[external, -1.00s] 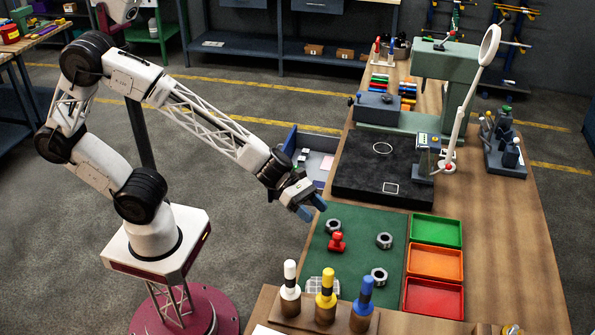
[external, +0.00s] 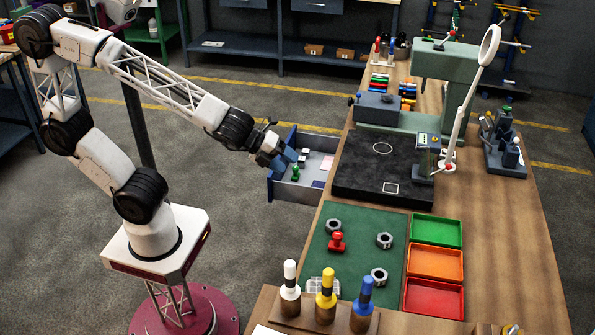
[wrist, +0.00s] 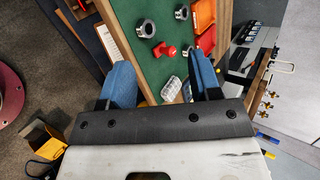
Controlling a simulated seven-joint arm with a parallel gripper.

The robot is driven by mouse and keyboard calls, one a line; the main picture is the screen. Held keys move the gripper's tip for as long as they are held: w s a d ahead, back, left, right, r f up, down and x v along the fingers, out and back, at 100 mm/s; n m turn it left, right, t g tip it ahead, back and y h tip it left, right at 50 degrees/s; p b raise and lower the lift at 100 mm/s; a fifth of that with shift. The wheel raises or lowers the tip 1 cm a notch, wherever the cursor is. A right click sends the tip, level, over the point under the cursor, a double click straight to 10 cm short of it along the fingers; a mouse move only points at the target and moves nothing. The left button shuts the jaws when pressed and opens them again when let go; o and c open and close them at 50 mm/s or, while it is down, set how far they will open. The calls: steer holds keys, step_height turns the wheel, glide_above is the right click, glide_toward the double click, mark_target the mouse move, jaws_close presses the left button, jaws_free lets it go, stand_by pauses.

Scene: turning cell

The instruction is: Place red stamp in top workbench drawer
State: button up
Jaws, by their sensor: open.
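The red stamp (external: 337,242) stands on the green mat (external: 330,265) at the front left of the workbench, among several grey hex nuts. It also shows in the wrist view (wrist: 164,49), beyond and between my fingers. The top workbench drawer (external: 310,182) is pulled out on the bench's left side, with a blue front. A green stamp (external: 295,173), small dark and light blocks and a pink pad lie in it. My gripper (external: 291,157) is open and empty, near the drawer's blue front at its far left. It is well apart from the red stamp.
Green (external: 436,230), orange (external: 436,263) and red (external: 433,299) trays stand right of the mat. A black plate (external: 385,165) lies behind the mat.

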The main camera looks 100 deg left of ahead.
steer(key=s+d+n+g+h, duration=0.1)
steer(key=s+d+n+g, duration=0.2)
steer(key=s+n, duration=0.6)
steer(key=s+d+n+g+h, duration=0.1)
steer(key=s+n+g, duration=0.3)
steer(key=s+n, duration=0.5)
steer(key=s+d, duration=0.1)
steer(key=s, duration=0.2)
steer(key=shift+s+d+r+g, duration=0.25)
steer(key=shift+d+g, duration=0.05)
steer(key=shift+d, duration=0.1)
steer(key=shift+o, duration=0.3)
steer(key=shift+w, duration=0.1)
steer(key=w+d+m+g, duration=0.15)
steer(key=w+m, duration=0.45)
steer(key=w, duration=1.3)
steer(key=w+f+m, duration=0.2)
steer(key=w+f, duration=0.1)
steer(key=w, duration=0.4)
steer(key=w+d+f+m+h, duration=0.1)
steer(key=w+f+m, duration=0.2)
steer(key=w, duration=0.3)
steer(key=w+d+f+m, duration=0.1)
steer(key=w+f+m, duration=0.1)
steer(key=w, duration=0.5)
steer(key=shift+w+f+g+h, duration=0.25)
steer(key=shift+w+f+h, duration=0.05)
steer(key=shift+f, duration=0.2)
